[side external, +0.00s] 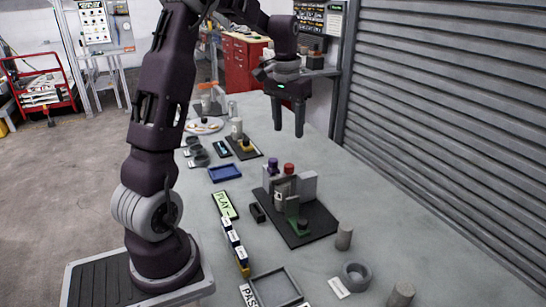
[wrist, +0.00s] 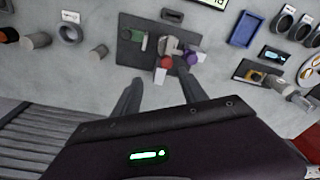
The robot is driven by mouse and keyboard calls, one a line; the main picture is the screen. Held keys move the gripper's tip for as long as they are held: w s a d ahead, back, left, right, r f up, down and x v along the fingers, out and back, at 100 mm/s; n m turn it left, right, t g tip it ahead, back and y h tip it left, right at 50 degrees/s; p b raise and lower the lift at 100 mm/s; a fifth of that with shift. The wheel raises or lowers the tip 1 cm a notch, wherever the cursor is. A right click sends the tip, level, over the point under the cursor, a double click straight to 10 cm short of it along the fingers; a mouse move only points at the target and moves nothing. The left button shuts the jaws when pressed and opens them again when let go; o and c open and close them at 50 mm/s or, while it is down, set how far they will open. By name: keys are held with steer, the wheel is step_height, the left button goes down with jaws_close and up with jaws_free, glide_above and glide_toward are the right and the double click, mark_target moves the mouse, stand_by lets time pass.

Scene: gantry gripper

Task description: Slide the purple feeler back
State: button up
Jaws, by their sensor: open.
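The purple feeler (side external: 272,165) is a small purple knob at the back left of a gantry-like fixture on a dark plate (side external: 318,222). It also shows in the wrist view (wrist: 191,58), near the plate's right edge. A red knob (side external: 289,169) stands beside it, and a green bracket (side external: 292,208) stands nearer the front. My gripper (side external: 288,126) is open and empty, pointing down above and behind the fixture, clear of it. In the wrist view, my fingers (wrist: 159,75) are spread, with the red knob between and beyond their tips. The feeler's lower part is hard to make out.
Grey blocks (side external: 308,184) stand close by the purple and red knobs. A shutter wall (side external: 440,100) runs along the right. The air around my gripper is free.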

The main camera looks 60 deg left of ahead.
steer(key=n+g, duration=0.1)
glide_above(273, 159)
steer(key=shift+h, duration=0.3)
steer(key=f, duration=0.7)
steer(key=shift+s+d+f, duration=0.1)
steer(key=shift+d+f, duration=0.1)
steer(key=shift+f, duration=0.15)
step_height(273, 159, down, 7)
jaws_close()
steer(key=shift+r, duration=0.1)
